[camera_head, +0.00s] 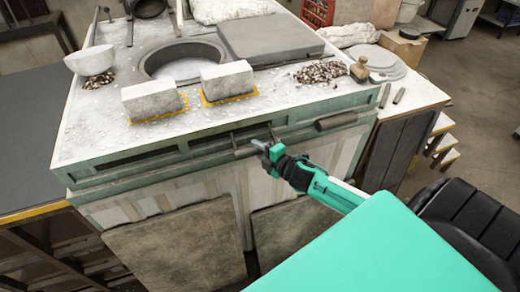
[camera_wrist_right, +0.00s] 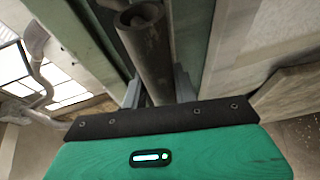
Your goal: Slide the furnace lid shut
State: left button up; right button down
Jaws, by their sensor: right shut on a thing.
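The furnace lid (camera_head: 268,38) is a thick grey slab on the white furnace top. It lies to the right of the round furnace opening (camera_head: 182,62), which shows uncovered. My right gripper (camera_head: 264,148) is at the green front edge of the furnace, below the lid. It is shut on a handle bar (camera_wrist_right: 145,45), a dark round tube that runs between the fingers in the right wrist view. How the bar joins the lid is hidden. My left gripper is not in view.
Two pale blocks (camera_head: 146,98) (camera_head: 228,80) stand at the front of the furnace top. A white ladle bowl (camera_head: 90,60) is at the left. A pile of brown pellets (camera_head: 321,73) and round grey plates (camera_head: 372,62) lie at the right. Dark panels (camera_head: 178,247) lean below the front.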

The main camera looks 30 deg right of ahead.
jog(key=w+a+b, duration=0.2)
jog(key=w+a, duration=0.1)
jog(key=a, duration=1)
jog(key=w+a+b, duration=0.2)
jog(key=w+a, duration=0.1)
jog(key=a, duration=1)
jog(key=w+a+b, duration=0.1)
jog(key=w+a, duration=0.2)
jog(key=a, duration=1)
jog(key=shift+w+a+b, duration=0.15)
jog(key=shift+w+b, duration=0.05)
jog(key=shift+b, duration=0.2)
jog(key=shift+r, duration=0.1)
jog(key=c, duration=1.1)
grip_release()
jog(key=shift+s, duration=0.1)
